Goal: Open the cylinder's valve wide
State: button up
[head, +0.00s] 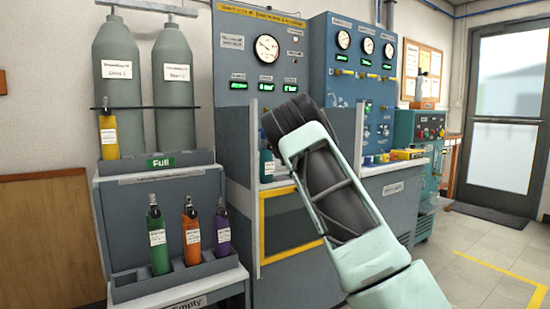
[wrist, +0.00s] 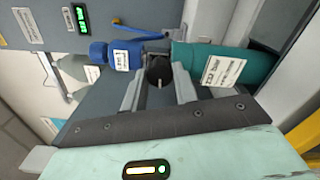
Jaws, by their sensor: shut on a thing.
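The teal cylinder (wrist: 214,62) with a white label lies sideways in the wrist view. Part of it shows in the head view (head: 267,166), standing in the test bay left of my arm. Its black valve knob (wrist: 159,71) sits at the cylinder's neck end. My gripper (wrist: 158,80) has one finger on each side of this knob and is shut on it. In the head view my arm hides the gripper and the knob. How far the valve is turned cannot be told.
A blue labelled fitting (wrist: 115,55) and a blue lever or hose (wrist: 135,31) lie close to the fingers. The bay's yellow-framed front (head: 290,220) and side walls are near my arm. A rack (head: 170,235) with several small cylinders stands left; floor is free at right.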

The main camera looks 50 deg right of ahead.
jog(key=n+b, duration=0.4)
jog(key=shift+f+n, duration=0.15)
jog(key=shift+n, duration=0.25)
jog(key=shift+b, duration=0.3)
jog(key=o, duration=1)
jog(key=shift+s, duration=0.1)
jog(key=p+v, duration=0.1)
jog(key=v, duration=1.6)
jog(key=shift+s, duration=0.15)
